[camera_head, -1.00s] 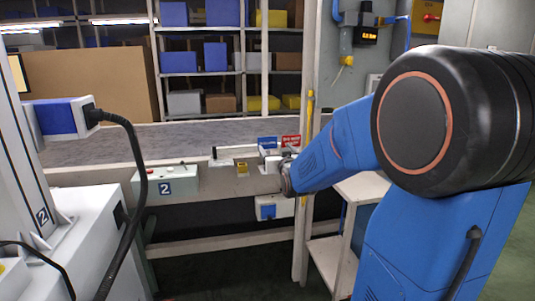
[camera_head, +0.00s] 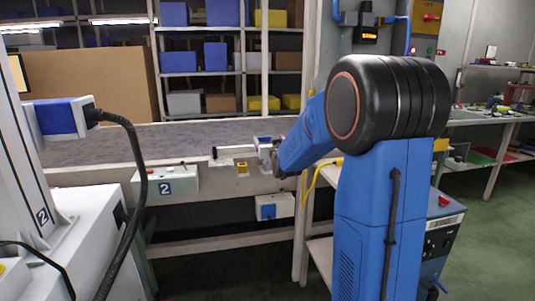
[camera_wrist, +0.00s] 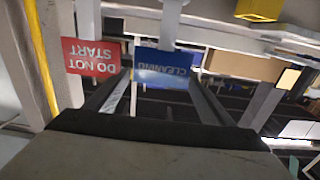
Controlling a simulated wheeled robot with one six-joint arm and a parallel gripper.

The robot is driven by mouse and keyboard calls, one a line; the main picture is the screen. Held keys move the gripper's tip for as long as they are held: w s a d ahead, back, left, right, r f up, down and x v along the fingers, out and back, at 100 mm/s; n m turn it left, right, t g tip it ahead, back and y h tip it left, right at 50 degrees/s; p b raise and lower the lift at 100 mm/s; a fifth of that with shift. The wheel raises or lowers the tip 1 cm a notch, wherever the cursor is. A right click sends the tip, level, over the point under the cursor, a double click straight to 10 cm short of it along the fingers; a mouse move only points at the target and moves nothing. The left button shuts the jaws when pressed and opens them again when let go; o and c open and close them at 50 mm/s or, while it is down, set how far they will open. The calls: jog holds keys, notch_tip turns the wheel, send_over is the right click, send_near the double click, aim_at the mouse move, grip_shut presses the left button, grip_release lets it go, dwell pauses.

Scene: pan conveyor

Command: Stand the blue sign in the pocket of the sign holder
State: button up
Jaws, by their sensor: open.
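The blue sign (camera_wrist: 163,66), lettered CLEANING, shows upside down in the wrist view, in line with the space between my gripper's fingers (camera_wrist: 160,88). My gripper is open, with one dark finger on each side below the sign; I cannot tell whether either touches it. In the head view the blue sign (camera_head: 264,139) is a small patch above the conveyor's front edge, beside my wrist, which hides part of that spot. A red DO NOT START sign (camera_wrist: 90,57) stands left of the blue one in the wrist view. I cannot make out the sign holder with certainty.
The conveyor (camera_head: 110,138) runs across the head view. An upright post (camera_head: 310,100) stands close to my arm. Shelves with bins are behind.

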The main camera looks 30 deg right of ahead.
jog(key=shift+x, duration=1.15)
jog(key=c, duration=1.2)
jog(key=shift+r, duration=0.1)
